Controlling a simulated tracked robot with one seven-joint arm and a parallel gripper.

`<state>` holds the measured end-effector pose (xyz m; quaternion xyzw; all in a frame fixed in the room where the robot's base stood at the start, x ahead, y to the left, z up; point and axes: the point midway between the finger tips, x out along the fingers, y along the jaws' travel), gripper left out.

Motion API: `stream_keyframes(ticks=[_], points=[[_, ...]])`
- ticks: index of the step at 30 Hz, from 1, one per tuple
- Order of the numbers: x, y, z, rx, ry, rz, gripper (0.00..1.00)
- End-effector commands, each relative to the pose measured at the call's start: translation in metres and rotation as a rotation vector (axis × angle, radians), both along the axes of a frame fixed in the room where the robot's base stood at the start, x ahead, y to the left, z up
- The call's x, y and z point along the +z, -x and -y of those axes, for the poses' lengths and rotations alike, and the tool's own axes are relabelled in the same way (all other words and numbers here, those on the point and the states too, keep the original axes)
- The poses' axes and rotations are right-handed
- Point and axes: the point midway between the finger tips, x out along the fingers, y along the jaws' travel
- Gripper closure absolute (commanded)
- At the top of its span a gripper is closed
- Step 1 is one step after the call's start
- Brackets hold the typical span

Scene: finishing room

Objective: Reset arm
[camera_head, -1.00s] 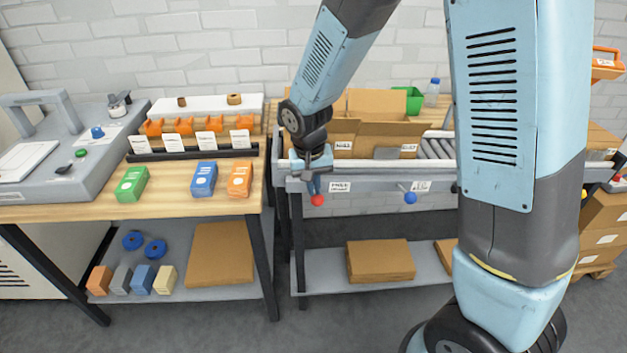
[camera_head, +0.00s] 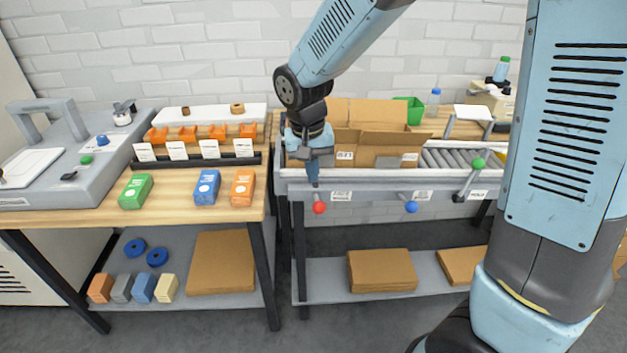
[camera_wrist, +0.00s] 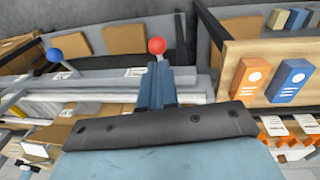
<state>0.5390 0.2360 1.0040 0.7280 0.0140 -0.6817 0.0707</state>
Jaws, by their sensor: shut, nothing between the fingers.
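My gripper (camera_head: 313,175) points down at the front rail of the conveyor, with its shut fingertips just above the red ball knob (camera_head: 319,207). In the wrist view my shut fingers (camera_wrist: 157,85) show in the middle, and the red knob (camera_wrist: 156,46) appears just past their tips. I cannot tell whether they touch. Nothing shows between the fingers. A blue knob (camera_head: 411,207) and a green knob (camera_head: 478,163) are on levers farther right along the rail.
An open cardboard box (camera_head: 375,140) stands on the conveyor (camera_head: 440,177) behind my gripper. The wooden bench (camera_head: 160,215) at left holds green, blue and orange boxes. Flat cartons (camera_head: 380,270) lie on the lower shelf. A green bin (camera_head: 412,108) stands behind.

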Motion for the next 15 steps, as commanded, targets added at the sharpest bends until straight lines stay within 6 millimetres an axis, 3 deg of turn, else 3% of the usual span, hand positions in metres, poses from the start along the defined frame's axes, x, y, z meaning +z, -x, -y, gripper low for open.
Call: stream_keyframes(ticks=[15], points=[[0.0080, -0.0001, 0.0057, -0.006, -0.004, 0.004, 1.00]])
